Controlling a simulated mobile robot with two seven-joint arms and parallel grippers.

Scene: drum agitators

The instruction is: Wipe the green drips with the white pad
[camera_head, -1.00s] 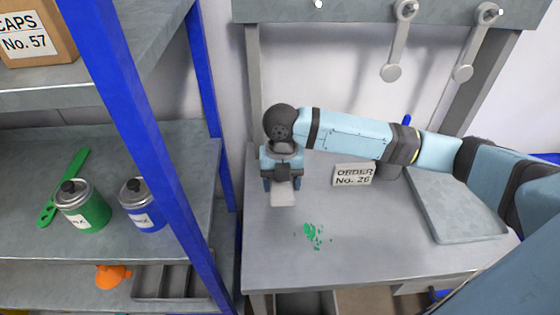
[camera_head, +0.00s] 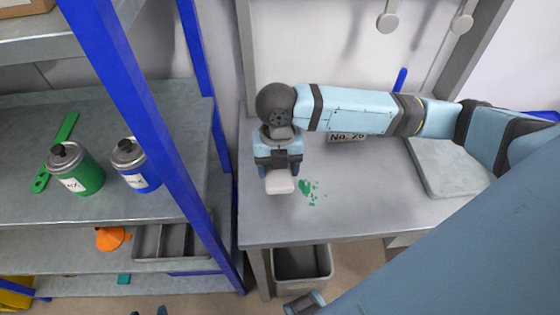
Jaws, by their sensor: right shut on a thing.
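The white pad (camera_head: 280,184) is held in my right gripper (camera_head: 280,170), which points down over the left part of the grey workbench (camera_head: 350,215). The gripper is shut on the pad. The green drips (camera_head: 308,190) are a small cluster of splashes on the bench top, just right of the pad in the picture. A narrow gap shows between pad and drips. I cannot tell whether the pad touches the bench.
An order sign (camera_head: 347,137) stands behind the drips, partly hidden by my right arm. A grey bin (camera_head: 302,265) is below the front edge. Left, a blue-posted shelf holds a green can (camera_head: 78,170) and a blue can (camera_head: 134,166).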

